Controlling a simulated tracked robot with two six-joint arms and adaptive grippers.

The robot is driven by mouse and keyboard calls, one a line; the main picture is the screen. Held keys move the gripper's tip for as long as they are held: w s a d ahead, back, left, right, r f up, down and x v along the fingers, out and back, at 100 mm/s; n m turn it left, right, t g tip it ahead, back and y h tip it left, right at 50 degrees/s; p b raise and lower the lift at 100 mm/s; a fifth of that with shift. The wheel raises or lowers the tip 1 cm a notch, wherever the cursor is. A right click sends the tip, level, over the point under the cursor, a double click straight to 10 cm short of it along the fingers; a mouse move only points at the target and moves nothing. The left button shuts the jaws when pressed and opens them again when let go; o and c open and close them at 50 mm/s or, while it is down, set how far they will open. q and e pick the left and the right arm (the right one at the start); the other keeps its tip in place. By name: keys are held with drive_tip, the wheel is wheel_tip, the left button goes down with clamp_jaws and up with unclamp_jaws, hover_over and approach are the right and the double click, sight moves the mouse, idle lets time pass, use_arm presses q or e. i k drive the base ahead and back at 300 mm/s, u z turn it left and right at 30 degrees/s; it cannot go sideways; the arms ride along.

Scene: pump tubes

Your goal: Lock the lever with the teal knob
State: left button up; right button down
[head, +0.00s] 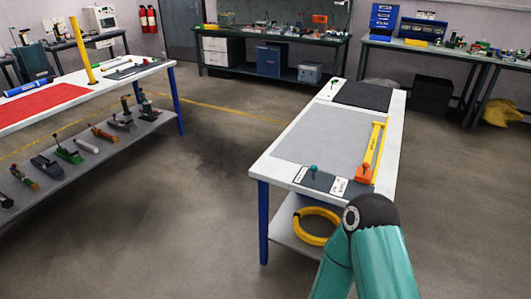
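A small lever with a teal knob (314,169) stands on a dark plate (323,184) at the near edge of the white table on the right. White printed labels (340,187) lie on both sides of it. The knob looks roughly upright; it is too small to read the lever's exact angle. Neither of my grippers shows in the head view. Only a teal and black part of my own arm shows at the bottom right, in front of the table's near right corner.
An orange piece (363,174) at the near end of a yellow bar (375,146) is right of the lever. A grey mat (315,130) covers the table's middle. A yellow coiled hose (301,228) lies on the lower shelf. Floor left of the table is clear.

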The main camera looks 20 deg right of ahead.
sight(314, 168)
drive_tip(key=u, duration=0.05)
drive_tip(key=i, duration=1.35)
drive_tip(key=z, duration=0.65)
